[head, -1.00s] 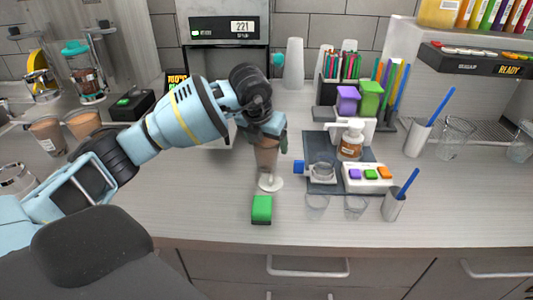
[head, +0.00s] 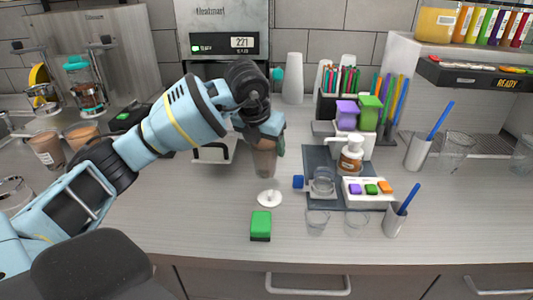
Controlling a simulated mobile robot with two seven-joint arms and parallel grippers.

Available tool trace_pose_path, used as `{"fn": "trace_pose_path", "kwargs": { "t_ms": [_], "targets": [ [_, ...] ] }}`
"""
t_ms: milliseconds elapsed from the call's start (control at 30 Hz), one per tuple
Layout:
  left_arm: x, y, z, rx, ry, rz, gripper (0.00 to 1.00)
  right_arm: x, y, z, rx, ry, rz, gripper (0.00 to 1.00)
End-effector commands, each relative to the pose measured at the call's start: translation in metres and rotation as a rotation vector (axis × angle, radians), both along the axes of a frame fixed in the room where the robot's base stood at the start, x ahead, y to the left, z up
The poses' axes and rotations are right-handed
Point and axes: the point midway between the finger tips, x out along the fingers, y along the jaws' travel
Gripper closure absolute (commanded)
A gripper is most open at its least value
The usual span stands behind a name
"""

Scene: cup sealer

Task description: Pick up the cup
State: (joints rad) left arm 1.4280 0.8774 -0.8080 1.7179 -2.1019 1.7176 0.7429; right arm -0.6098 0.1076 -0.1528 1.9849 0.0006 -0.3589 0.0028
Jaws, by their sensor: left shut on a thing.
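The brown cup (head: 264,163) is held upright in my left gripper (head: 263,140). The gripper reaches it from the upper left and is shut on it near its top, so the arm hides the cup's rim. A gap shows between the cup's base and a small white round disc (head: 270,198) in front of it on the counter. My right gripper is not in view.
A green block (head: 261,225) lies in front of the disc. A scale with coloured buttons (head: 369,191), a pump bottle (head: 350,157) and clear cups stand to the right. The sealer machine (head: 228,42) is behind. The front counter is mostly clear.

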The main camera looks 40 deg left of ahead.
Motion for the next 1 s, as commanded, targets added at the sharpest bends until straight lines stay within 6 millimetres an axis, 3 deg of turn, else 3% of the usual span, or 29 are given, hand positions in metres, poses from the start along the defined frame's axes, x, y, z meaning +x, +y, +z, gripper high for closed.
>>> {"fn": "trace_pose_path", "kwargs": {
  "t_ms": [600, 800, 1000],
  "targets": [
    [-0.121, -0.006, 0.006, 0.005, 0.007, -0.001, 0.67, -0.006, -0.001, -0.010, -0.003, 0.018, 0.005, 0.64],
    [-0.144, -0.007, 0.009, 0.004, 0.007, 0.000, 0.67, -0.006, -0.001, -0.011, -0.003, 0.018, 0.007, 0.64],
    [-0.153, -0.008, 0.011, 0.003, 0.006, 0.001, 0.67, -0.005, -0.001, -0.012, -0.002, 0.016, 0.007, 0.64]
  ]
}}
